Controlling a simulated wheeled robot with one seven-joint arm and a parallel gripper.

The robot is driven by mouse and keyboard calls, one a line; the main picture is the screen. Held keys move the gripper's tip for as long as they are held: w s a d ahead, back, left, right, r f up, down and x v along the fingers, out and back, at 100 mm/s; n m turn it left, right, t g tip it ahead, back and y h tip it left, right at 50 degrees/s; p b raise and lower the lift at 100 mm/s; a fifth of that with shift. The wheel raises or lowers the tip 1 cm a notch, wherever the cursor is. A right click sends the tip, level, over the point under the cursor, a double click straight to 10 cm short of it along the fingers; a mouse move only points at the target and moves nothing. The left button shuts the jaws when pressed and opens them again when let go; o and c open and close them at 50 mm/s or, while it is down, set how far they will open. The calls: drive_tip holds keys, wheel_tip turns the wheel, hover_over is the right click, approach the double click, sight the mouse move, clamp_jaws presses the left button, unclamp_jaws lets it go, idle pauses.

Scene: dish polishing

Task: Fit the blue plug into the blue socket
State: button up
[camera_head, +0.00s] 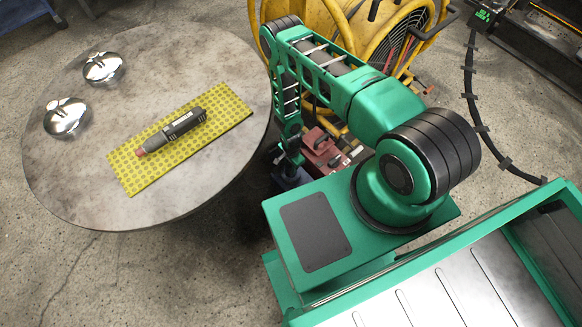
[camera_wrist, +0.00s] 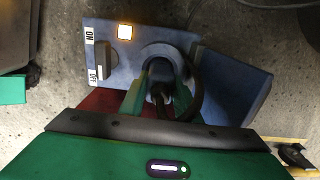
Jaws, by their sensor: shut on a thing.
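In the wrist view a blue box with a round blue socket (camera_wrist: 161,52) lies ahead of my gripper (camera_wrist: 160,96). My green fingers are shut on the plug (camera_wrist: 160,76), which looks dark, with a black cable curving off to the right. The plug is at the socket's mouth; I cannot tell how deep it sits. In the head view my gripper (camera_head: 292,152) points down beside the round table, close above a dark blue box (camera_head: 290,179); the plug is hidden there.
The box has ON and OFF labels and a glowing orange light (camera_wrist: 125,32). A red box (camera_head: 322,151) stands beside it. The round table (camera_head: 200,60) holds a yellow mat (camera_head: 230,105), a dark tool (camera_head: 172,130) and two shiny metal lids (camera_head: 103,68). A yellow-framed fan (camera_head: 395,45) stands behind.

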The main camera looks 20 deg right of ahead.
drive_tip(key=shift+f, duration=0.2)
drive_tip(key=shift+f, duration=0.1)
drive_tip(key=o, duration=1.2)
